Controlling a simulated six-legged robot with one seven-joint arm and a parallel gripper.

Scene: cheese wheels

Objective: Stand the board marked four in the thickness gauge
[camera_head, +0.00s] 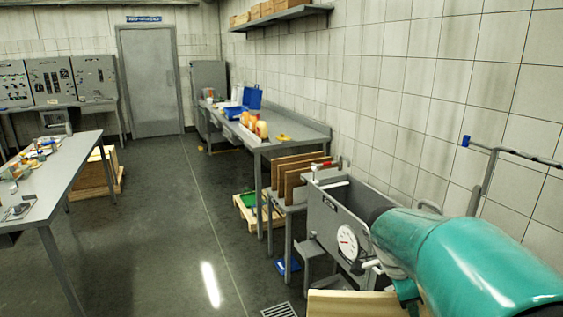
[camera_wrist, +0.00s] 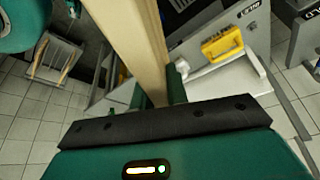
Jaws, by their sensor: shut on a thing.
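My gripper (camera_wrist: 162,88) is shut on a pale wooden board (camera_wrist: 140,35), which extends away from the fingers toward the top of the wrist view. In the head view the pale board (camera_head: 350,304) shows at the bottom edge, beside my green gripper (camera_head: 408,290). No number is readable on it. Several brown boards (camera_head: 293,168) stand upright on a low grey stand in the head view. A slotted stand with boards (camera_wrist: 55,62) shows at the upper left of the wrist view. I cannot tell for certain which thing is the thickness gauge.
A grey vat (camera_head: 335,218) with a round dial (camera_head: 347,242) stands left of my arm. A long grey bench (camera_head: 290,135) runs along the right wall. A yellow-handled thing (camera_wrist: 222,43) sits near a white surface (camera_wrist: 225,80). Open floor (camera_head: 165,215) lies left.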

